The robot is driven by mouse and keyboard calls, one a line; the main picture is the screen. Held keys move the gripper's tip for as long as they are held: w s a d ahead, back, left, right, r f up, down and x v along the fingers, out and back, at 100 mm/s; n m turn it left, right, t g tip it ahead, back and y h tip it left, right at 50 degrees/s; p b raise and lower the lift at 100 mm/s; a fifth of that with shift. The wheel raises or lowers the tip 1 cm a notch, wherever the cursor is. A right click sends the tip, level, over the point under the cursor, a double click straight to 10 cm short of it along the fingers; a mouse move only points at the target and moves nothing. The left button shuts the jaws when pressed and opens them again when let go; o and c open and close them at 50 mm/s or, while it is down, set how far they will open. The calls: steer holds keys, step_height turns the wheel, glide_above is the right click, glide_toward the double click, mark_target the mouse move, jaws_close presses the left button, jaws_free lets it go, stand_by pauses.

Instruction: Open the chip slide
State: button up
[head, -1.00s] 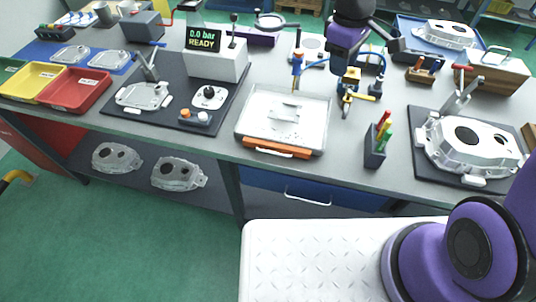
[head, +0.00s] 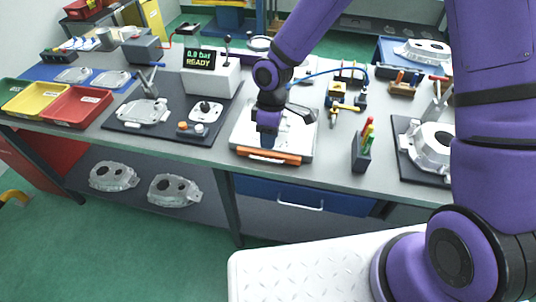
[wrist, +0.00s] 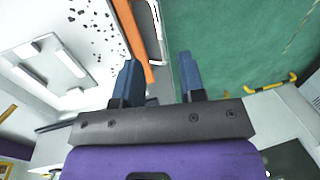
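The chip slide appears to be the orange bar (head: 268,156) along the front edge of a shallow white tray (head: 243,136) on the bench. It also shows in the wrist view (wrist: 133,40), running away from near my left fingertip. My gripper (head: 267,146) points down over the front of the tray, close to the bar. In the wrist view my two blue fingers (wrist: 158,60) are apart, with nothing clearly held between them. Whether they touch the bar cannot be told. My arm hides part of the tray. Dark chips (wrist: 90,18) lie on the tray floor.
A pen holder (head: 362,153) stands right of the tray and a casting on a dark mat (head: 402,160) farther right. A display box (head: 212,72) and a left casting (head: 142,112) stand left. A blue drawer (head: 255,188) is below. Bench between tray and holder is clear.

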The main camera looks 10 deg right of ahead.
mark_target(269, 154)
steer(key=f, duration=0.3)
steer(key=s+f, duration=0.1)
steer(key=f, duration=0.2)
steer(key=shift+s+a+f, duration=0.1)
steer(key=shift+a+f, duration=0.05)
jaws_close()
